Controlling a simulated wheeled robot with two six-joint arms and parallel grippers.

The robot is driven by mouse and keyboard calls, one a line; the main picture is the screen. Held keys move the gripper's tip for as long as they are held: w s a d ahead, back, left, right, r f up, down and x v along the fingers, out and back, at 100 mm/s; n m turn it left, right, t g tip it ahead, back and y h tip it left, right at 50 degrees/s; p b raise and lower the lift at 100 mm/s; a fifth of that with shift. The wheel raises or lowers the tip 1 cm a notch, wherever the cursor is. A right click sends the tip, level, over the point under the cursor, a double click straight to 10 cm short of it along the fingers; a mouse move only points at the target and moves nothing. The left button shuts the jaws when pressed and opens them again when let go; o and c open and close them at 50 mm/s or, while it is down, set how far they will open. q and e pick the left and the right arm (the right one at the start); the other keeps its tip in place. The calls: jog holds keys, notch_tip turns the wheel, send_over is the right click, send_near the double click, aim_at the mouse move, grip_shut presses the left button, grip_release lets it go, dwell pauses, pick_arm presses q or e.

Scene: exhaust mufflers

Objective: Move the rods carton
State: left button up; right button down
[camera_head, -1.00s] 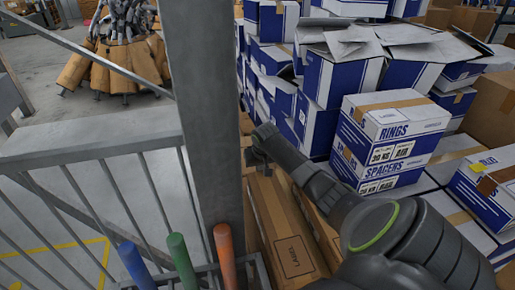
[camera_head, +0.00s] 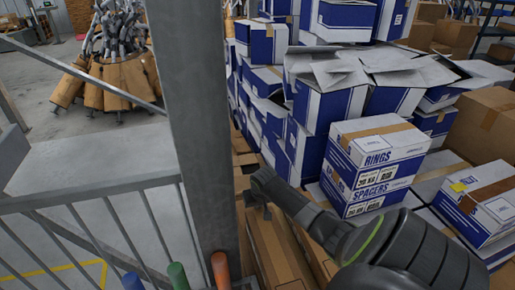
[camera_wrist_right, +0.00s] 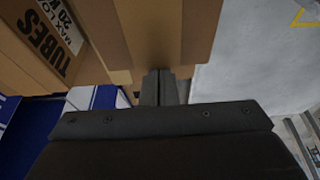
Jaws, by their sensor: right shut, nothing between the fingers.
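No label reading rods is legible in either view. Long brown cartons (camera_head: 279,257) lie beside the grey post at the lower middle of the head view, partly hidden by my right arm. My right gripper (camera_head: 258,208) is over the end of these long cartons, near the post. In the right wrist view my gripper's fingers (camera_wrist_right: 160,88) are together and empty, in front of a brown carton (camera_wrist_right: 165,30). I cannot tell whether they touch it. A brown carton marked TUBES (camera_wrist_right: 45,45) shows at the upper left there. My left gripper is not in view.
A grey post (camera_head: 195,130) and railing (camera_head: 100,205) stand left of my right arm. Blue-white cartons are stacked behind, including RINGS (camera_head: 377,143) and SPACERS (camera_head: 372,188). Coloured upright tubes (camera_head: 178,276) are at the bottom. Open floor (camera_head: 75,120) lies beyond the railing.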

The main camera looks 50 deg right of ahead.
jog(key=v, duration=1.7)
jog(key=shift+r+p, duration=0.2)
jog(key=shift+p, duration=0.1)
jog(key=shift+a, duration=0.1)
